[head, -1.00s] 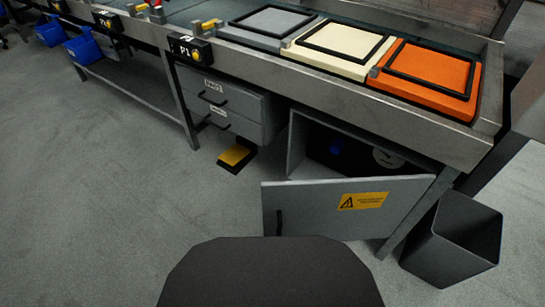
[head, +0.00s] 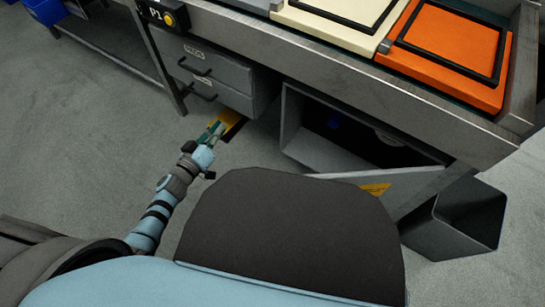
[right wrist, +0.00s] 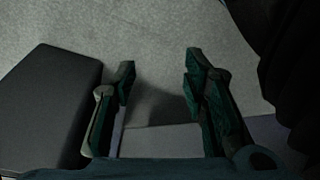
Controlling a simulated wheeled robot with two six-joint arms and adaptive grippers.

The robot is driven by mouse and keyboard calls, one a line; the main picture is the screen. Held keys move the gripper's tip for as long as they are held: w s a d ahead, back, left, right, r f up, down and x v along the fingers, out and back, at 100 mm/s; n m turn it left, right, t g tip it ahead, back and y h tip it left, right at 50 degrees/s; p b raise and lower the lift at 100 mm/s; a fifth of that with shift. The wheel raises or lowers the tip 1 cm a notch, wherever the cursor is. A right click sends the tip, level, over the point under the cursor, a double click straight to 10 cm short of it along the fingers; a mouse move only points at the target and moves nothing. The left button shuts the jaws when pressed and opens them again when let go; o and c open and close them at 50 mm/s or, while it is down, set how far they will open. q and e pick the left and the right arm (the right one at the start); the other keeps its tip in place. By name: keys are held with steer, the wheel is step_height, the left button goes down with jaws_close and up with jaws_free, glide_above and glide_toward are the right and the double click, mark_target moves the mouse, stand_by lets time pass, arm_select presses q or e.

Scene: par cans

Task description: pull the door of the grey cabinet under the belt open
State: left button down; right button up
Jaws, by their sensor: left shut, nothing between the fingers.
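The grey cabinet (head: 294,118) under the belt stands open in the head view, its dark inside showing. Its door (head: 408,182) is swung outward, with a yellow warning label (head: 376,189). My dark body part hides the door's lower part and handle. My left gripper (head: 214,131) is shut and empty, left of the cabinet, above the floor near the yellow and black pedal. It is apart from the door. My right gripper (right wrist: 159,75) shows only in the right wrist view, with its fingers apart and nothing clear between them.
Two grey drawers (head: 222,69) with black handles hang left of the cabinet. A dark bin (head: 455,220) stands right of the door. The yellow and black pedal (head: 233,120) lies on the floor. The belt's metal edge (head: 330,62) overhangs the cabinet. Open floor lies at the left.

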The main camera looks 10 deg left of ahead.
arm_select(q)
steer(key=d+r+m+g+h, duration=0.2)
steer(key=d+r+h, duration=0.35)
steer(key=h, duration=0.25)
steer(key=s+d+r+m+g+h, duration=0.15)
steer(key=s+r+g+h, duration=0.35)
steer(key=s+g, duration=0.7)
steer(key=s+d+g+h+p, duration=0.1)
steer(key=d, duration=1)
steer(key=shift+s+d+f+g, duration=0.2)
steer(key=shift+d+f+g, duration=0.1)
steer(key=shift+f+g, duration=0.1)
arm_select(e)
steer(key=shift+s+d+f, duration=0.2)
steer(key=shift+s+f, duration=0.65)
steer(key=shift+f, duration=0.25)
